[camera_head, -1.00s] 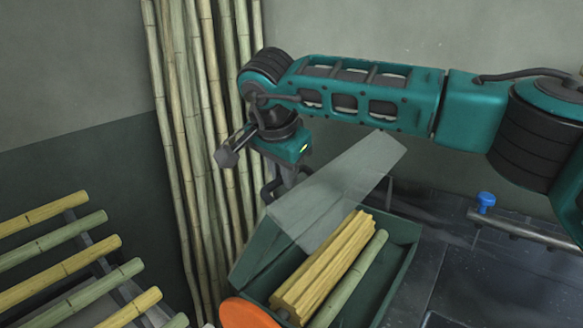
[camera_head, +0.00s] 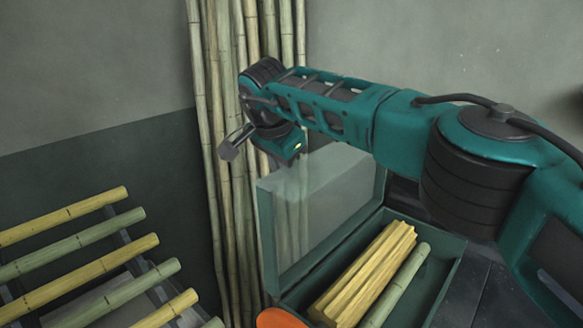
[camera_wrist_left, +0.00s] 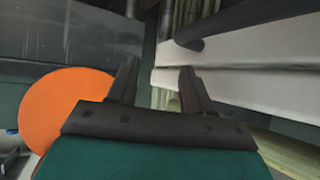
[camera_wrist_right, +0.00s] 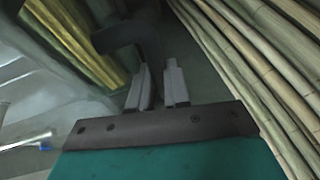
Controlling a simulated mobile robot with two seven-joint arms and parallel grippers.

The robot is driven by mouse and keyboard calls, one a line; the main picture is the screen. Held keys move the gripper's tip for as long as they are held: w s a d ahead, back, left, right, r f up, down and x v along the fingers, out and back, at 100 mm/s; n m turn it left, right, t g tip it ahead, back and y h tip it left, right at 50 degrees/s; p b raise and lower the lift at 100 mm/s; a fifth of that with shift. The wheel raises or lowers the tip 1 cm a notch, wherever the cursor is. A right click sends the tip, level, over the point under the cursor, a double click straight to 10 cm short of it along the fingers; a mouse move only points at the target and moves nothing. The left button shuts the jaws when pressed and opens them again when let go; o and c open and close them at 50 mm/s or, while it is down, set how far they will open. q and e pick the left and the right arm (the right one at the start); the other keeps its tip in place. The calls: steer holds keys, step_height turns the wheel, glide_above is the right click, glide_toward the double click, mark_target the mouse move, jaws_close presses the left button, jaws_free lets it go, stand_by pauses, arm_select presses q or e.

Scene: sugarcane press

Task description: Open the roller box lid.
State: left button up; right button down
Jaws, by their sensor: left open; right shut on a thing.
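The roller box (camera_head: 452,268) is a dark green open-topped box at lower right in the head view. Inside lie a yellow ridged roller (camera_head: 365,275) and a smooth green rod (camera_head: 398,288). Its lid (camera_head: 318,222), with a see-through pane, stands nearly upright along the box's left side. My right gripper (camera_wrist_right: 158,85) is shut on the lid's dark handle (camera_wrist_right: 125,38). In the head view its fingers are hidden behind the lid. My left gripper (camera_wrist_left: 157,85) is open and empty, shown only in the left wrist view.
Bamboo poles (camera_head: 235,150) lean on the wall behind the lid. Several canes (camera_head: 80,240) lie on a rack at left. An orange disc (camera_head: 282,318) sits at the box's front; it also shows beside my left gripper (camera_wrist_left: 62,112).

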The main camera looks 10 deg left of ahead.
steer(key=shift+w+a, duration=0.3)
steer(key=shift+a, duration=0.05)
stand_by(0.3)
steer(key=c, duration=1.1)
jaws_free()
steer(key=v, duration=1.3)
steer(key=shift+s, duration=0.1)
